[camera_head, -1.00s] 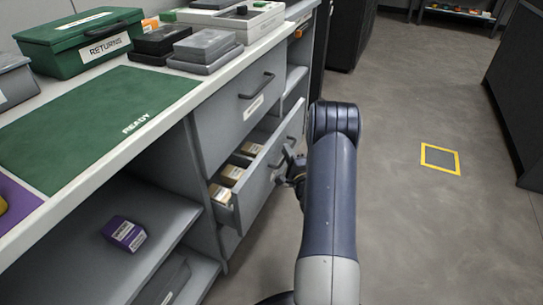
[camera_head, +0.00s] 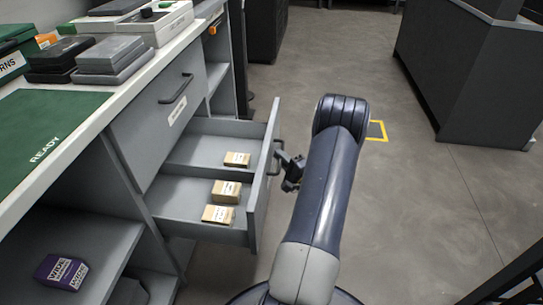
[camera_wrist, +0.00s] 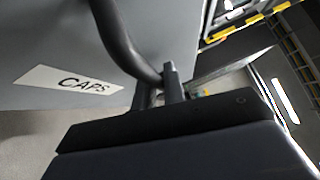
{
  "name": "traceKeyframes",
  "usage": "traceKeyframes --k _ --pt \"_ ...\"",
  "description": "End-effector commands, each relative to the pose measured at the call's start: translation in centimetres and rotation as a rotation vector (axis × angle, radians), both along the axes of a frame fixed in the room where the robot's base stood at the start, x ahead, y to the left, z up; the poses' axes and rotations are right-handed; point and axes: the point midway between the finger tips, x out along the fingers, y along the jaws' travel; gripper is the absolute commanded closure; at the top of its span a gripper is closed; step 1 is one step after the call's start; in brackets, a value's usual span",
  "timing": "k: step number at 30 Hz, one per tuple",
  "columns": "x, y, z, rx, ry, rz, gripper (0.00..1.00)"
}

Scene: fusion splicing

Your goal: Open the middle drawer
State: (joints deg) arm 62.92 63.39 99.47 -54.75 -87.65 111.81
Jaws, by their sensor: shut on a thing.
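The middle drawer (camera_head: 258,185) stands pulled well out of the grey cabinet in the head view. Inside it lie three small tan boxes: one at the back (camera_head: 237,159) and two nearer the front-left (camera_head: 224,192). My gripper (camera_head: 291,168) is at the drawer's dark bar handle (camera_head: 274,153), on the outer side of the drawer front. In the wrist view, my gripper's fingers (camera_wrist: 160,92) are shut on the dark curved handle (camera_wrist: 118,38), beside a white label reading CAPS (camera_wrist: 72,82). The fingertips are small and partly hidden in the head view.
A shut upper drawer (camera_head: 160,105) with its own handle is above. The worktop holds a green READY mat (camera_head: 45,125) and grey cases (camera_head: 108,58). A purple box (camera_head: 61,271) lies on the lower shelf. Floor to the right is clear up to a dark cabinet (camera_head: 470,80).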

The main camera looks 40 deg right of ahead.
Motion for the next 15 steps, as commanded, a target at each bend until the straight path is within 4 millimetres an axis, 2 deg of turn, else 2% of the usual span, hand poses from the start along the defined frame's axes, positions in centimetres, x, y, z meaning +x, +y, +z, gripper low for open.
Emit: traceKeyframes --k 12,13,15 --pt "-0.23 -0.2 -0.07 0.0 0.001 0.0 1.0" --pt "-0.23 -0.2 -0.07 0.0 0.001 0.0 0.88" --pt "-0.22 -0.2 -0.06 0.0 0.001 0.0 0.83"
